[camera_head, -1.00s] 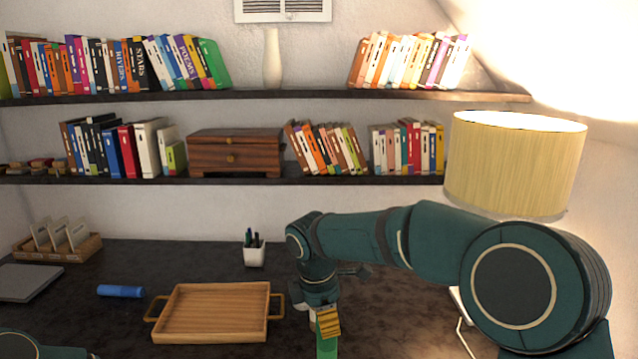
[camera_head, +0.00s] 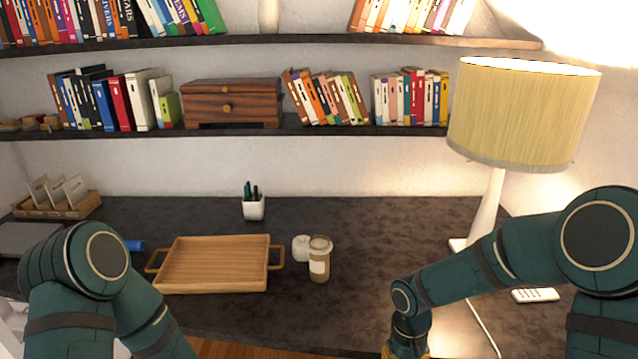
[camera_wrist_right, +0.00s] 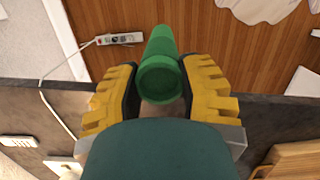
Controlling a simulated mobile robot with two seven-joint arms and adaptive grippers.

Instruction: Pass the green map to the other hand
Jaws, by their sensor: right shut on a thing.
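The green map (camera_wrist_right: 161,62) is a rolled green tube. It shows in the right wrist view between the yellow fingers of my right gripper (camera_wrist_right: 163,82), which is shut on it. One round open end of the tube faces the camera and the rest points away over the wooden floor. In the head view only a yellow bit of my right gripper shows at the bottom edge, and the map is out of the picture. My left arm reaches in at the lower left of the head view, but its gripper is below the picture.
The dark desk (camera_head: 370,225) bears a wooden tray (camera_head: 210,286), a paper cup (camera_head: 319,262), a pen holder (camera_head: 253,208), a lamp (camera_head: 490,205) and a blue roll (camera_head: 135,246) partly behind my left arm. A power strip (camera_wrist_right: 120,39) lies on the floor.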

